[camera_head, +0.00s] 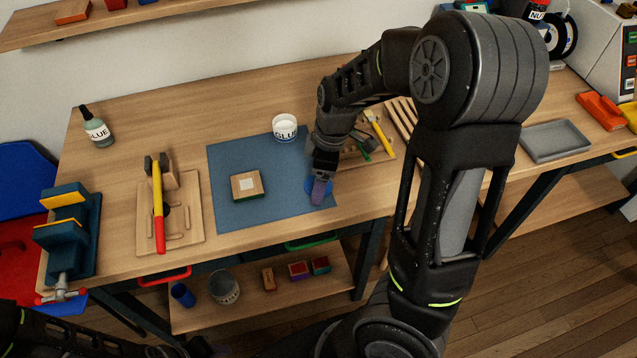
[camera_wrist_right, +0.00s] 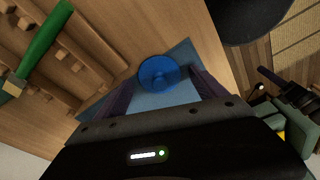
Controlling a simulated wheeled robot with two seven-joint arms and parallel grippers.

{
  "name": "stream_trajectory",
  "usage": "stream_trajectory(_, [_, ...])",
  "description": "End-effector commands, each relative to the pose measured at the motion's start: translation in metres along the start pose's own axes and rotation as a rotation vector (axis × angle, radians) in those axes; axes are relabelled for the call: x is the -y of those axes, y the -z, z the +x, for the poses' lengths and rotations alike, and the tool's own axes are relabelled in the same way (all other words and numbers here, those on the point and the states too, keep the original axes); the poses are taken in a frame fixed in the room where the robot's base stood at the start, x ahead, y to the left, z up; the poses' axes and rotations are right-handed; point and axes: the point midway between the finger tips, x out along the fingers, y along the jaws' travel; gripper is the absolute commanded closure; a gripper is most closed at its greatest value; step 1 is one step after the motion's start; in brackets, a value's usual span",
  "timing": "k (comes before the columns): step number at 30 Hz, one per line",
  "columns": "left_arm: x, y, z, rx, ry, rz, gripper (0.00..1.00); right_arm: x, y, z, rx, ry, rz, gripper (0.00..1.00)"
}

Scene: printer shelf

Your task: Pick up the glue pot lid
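The blue round glue pot lid (camera_head: 311,187) lies near the right edge of the blue mat (camera_head: 226,160), partly hidden by my right gripper (camera_head: 320,191). In the right wrist view the lid (camera_wrist_right: 158,72) shows as a blue disc just beyond and between the two dark fingers of the right gripper (camera_wrist_right: 163,88), which are apart and empty. I cannot tell whether they touch the lid. The white glue pot (camera_head: 285,128) stands upright at the back of the mat. My left arm is low at the bottom left; its gripper (camera_head: 198,348) is too dark to read.
A small wooden block (camera_head: 247,186) sits on the mat. A tool board (camera_head: 184,224) with a red-and-yellow hammer is to the left. A tool rack (camera_head: 350,155) stands close to the right gripper; its green-handled tool (camera_wrist_right: 42,42) shows in the wrist view. The front table edge is near.

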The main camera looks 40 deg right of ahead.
Motion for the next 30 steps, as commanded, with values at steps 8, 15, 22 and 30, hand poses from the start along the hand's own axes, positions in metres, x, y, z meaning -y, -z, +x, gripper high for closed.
stream_trajectory(8, [0.0000, 0.0000, 0.0000, 0.000, 0.000, 0.000, 0.62, 0.0000, 0.0000, -0.0001, 0.000, 0.000, 0.000, 0.43])
stream_trajectory(15, [0.0000, 0.0000, 0.0000, 0.000, 0.000, 0.000, 0.62, 0.0000, 0.0000, -0.0001, 0.000, 0.000, 0.000, 0.63])
stream_trajectory(22, [0.0000, 0.0000, 0.0000, 0.000, 0.000, 0.000, 0.62, 0.0000, 0.0000, -0.0001, 0.000, 0.000, 0.000, 0.79])
stream_trajectory(30, [-0.0002, 0.0000, -0.0006, 0.000, 0.000, 0.000, 0.62, -0.0002, 0.0009, -0.0033, -0.001, -0.001, -0.001, 0.79])
